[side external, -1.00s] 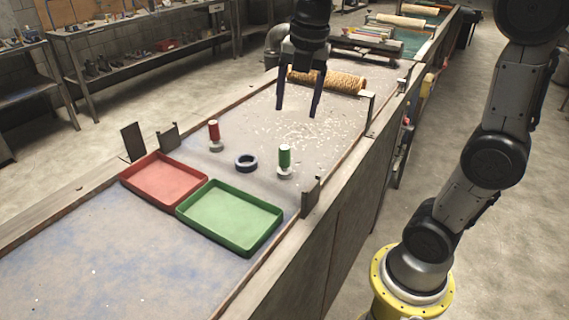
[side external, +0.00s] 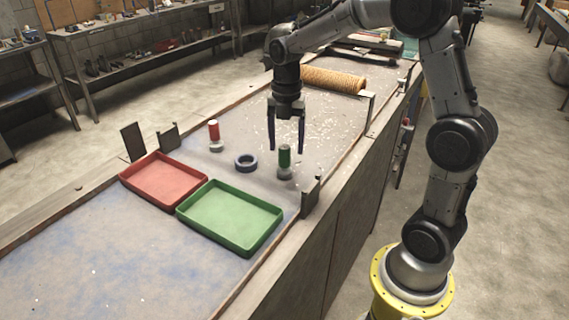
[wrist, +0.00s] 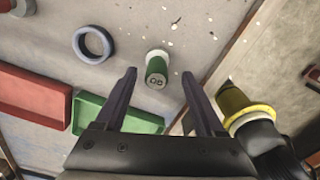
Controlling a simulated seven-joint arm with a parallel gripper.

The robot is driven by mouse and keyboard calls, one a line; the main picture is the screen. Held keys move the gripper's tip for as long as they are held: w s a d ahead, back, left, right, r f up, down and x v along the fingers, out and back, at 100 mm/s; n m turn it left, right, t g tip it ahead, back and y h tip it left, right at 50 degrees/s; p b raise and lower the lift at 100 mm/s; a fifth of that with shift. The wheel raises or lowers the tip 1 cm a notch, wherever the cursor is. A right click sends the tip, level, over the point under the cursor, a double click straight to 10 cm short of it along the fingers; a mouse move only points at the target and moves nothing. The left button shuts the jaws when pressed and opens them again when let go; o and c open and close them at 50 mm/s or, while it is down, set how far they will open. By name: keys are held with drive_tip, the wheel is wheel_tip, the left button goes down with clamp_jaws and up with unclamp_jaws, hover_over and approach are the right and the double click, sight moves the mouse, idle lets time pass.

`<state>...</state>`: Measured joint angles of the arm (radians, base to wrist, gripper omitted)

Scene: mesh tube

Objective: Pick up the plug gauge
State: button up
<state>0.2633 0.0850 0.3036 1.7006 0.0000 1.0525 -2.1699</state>
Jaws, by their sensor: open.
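A plug gauge with a green handle and pale grey end (side external: 284,160) stands upright on the bench, right of a dark blue ring (side external: 246,162). A similar gauge with a red handle (side external: 214,130) stands further left. My gripper (side external: 286,148) points down with its fingers spread, above or around the top of the green gauge; the exact height gap is unclear. In the wrist view the green gauge (wrist: 156,68) shows its marked top in line with the gap between the fingertips (wrist: 158,73). Nothing is held.
A red tray (side external: 165,180) and a green tray (side external: 228,217) lie in front of the gauges. A small upright plate (side external: 311,196) stands at the bench's right edge, near the green gauge. A tan mesh tube (side external: 333,79) lies behind. The bench front is clear.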

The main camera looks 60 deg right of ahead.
sight(284, 160)
drive_tip(key=shift+w+a+f, duration=0.1)
drive_tip(key=shift+a+f, duration=0.05)
drive_tip(key=shift+f, duration=1.2)
drive_tip(key=shift+a+f, duration=0.1)
drive_tip(key=shift+f, duration=1.2)
clamp_jaws()
